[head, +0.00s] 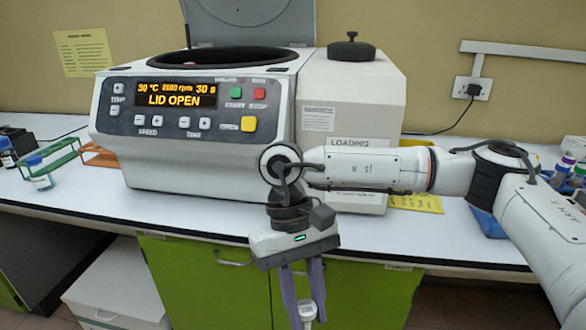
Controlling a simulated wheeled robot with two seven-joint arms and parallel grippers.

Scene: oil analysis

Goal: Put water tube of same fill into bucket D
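My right gripper (305,300) hangs fingers down in front of the bench's front edge. Its two purple-grey fingers are closed around a white-capped tube (308,312). The tube's lower part is cut off by the picture's bottom edge, so its fill cannot be seen. The centrifuge (185,155) stands on the bench with its lid (250,20) raised, and its display reads LID OPEN. The chamber opening (210,60) shows only as a dark, shallow strip; bucket D inside cannot be made out. My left gripper is not in view.
An orange rack (98,154) is beside the centrifuge. A white machine marked LOADING (350,95) adjoins it on the right. Several capped tubes (565,165) stand at the far right.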

